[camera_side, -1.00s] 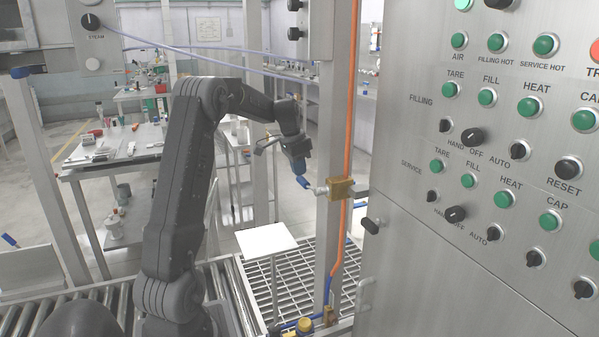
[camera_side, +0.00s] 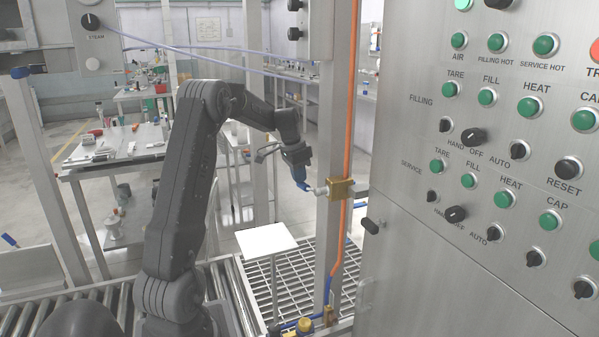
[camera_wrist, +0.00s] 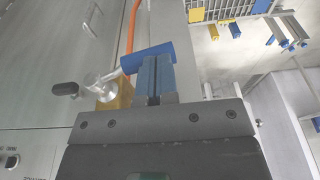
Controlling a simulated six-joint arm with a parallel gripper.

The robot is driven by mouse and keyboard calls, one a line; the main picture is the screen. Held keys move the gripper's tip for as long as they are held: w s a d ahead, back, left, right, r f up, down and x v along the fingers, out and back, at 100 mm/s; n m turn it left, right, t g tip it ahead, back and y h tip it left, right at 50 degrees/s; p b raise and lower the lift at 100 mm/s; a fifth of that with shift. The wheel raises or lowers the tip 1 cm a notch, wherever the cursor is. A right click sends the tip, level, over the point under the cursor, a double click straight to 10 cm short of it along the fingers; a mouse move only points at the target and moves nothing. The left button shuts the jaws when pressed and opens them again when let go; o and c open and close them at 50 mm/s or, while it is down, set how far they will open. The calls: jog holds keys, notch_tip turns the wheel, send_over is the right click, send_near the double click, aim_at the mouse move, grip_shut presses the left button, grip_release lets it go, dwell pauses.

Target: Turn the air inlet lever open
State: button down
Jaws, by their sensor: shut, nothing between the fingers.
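The air inlet lever has a blue handle (camera_wrist: 135,63), seen in the wrist view just beyond my fingertips. It joins a silver stem on a brass valve block (camera_wrist: 113,98). In the side view the brass block (camera_side: 341,188) sits on the upright post, with the blue handle (camera_side: 303,186) at its left. My gripper (camera_side: 299,168) is at the handle from above in the side view. In the wrist view my gripper (camera_wrist: 154,62) is shut with nothing between its fingers, and its tips overlap the handle's edge. I cannot tell whether they touch it.
An orange hose (camera_side: 348,120) runs along the post (camera_side: 330,230). A steel control cabinet (camera_side: 420,270) stands close on the right, with a black knob (camera_side: 371,226) on its edge. A white square plate (camera_side: 266,240) stands below on a grating (camera_side: 290,287).

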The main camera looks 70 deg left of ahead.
aim_at(298, 185)
jog(key=shift+a+f+h, duration=0.15)
jog(key=shift+f+h, duration=0.15)
jog(key=shift+f, duration=0.45)
notch_tip(298, 185, down, 2)
jog(key=h, duration=0.2)
jog(key=shift+h, duration=0.3)
jog(key=d+f+h, duration=0.4)
jog(key=d+f, duration=0.1)
jog(key=f, duration=0.1)
jog(key=shift+d+f+n, duration=0.15)
jog(key=shift+f+n, duration=0.2)
jog(key=shift+n, duration=0.05)
jog(key=shift+d, duration=0.1)
